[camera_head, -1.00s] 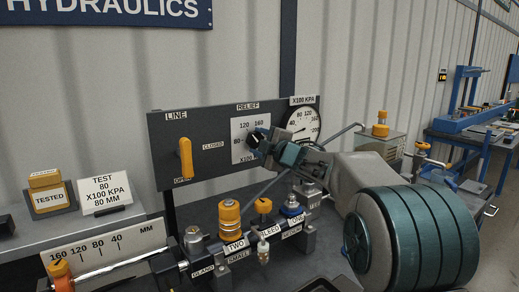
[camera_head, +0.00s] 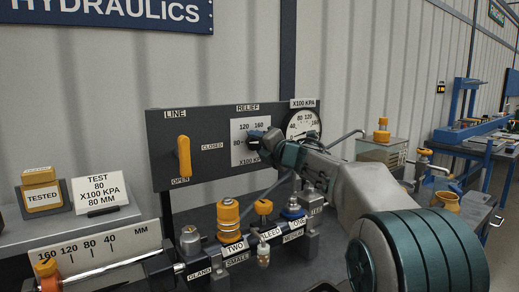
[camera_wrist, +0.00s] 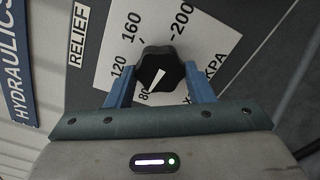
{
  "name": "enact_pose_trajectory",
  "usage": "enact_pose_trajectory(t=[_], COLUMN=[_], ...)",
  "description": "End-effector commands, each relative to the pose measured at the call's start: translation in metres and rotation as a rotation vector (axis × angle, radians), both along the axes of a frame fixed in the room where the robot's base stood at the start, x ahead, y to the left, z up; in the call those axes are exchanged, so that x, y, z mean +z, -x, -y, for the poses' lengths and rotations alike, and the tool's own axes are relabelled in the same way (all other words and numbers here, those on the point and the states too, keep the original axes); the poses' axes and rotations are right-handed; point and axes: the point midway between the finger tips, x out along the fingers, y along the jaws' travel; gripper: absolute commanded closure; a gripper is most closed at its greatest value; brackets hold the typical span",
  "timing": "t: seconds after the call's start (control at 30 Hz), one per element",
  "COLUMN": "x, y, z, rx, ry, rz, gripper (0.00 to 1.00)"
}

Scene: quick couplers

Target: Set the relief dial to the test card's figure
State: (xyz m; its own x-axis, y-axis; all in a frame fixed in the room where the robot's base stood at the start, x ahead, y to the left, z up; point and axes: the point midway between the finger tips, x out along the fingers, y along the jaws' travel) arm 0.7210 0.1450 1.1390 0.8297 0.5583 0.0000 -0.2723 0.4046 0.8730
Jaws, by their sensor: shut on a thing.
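The relief dial is a black knob (camera_wrist: 160,72) with a white pointer, in front of a white scale plate (camera_head: 238,150). My gripper (camera_wrist: 160,88) is shut on the knob, one blue finger on each side. In the wrist view the pointer aims down and slightly left, close to the 80 mark. In the head view my gripper largely hides the knob. The test card (camera_head: 101,193) at the left reads 80 x100 kPa and 80 mm. The pressure gauge (camera_head: 302,122) is partly hidden behind my arm.
The yellow line lever (camera_head: 184,156) stands upright on the dark panel (camera_head: 205,122), left of the scale. A yellow TESTED block (camera_head: 42,198) sits left.

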Motion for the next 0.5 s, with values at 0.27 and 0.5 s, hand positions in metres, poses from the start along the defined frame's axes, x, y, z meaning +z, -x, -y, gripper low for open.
enact_pose_trajectory(t=[0.27,0.5], x=[-0.0026,-0.0021], y=[-0.0002,-0.0003], z=[-0.0003,-0.0003], rx=[0.001,0.002], ry=[0.068,0.081], rz=[0.042,0.051], gripper=[0.75,0.75])
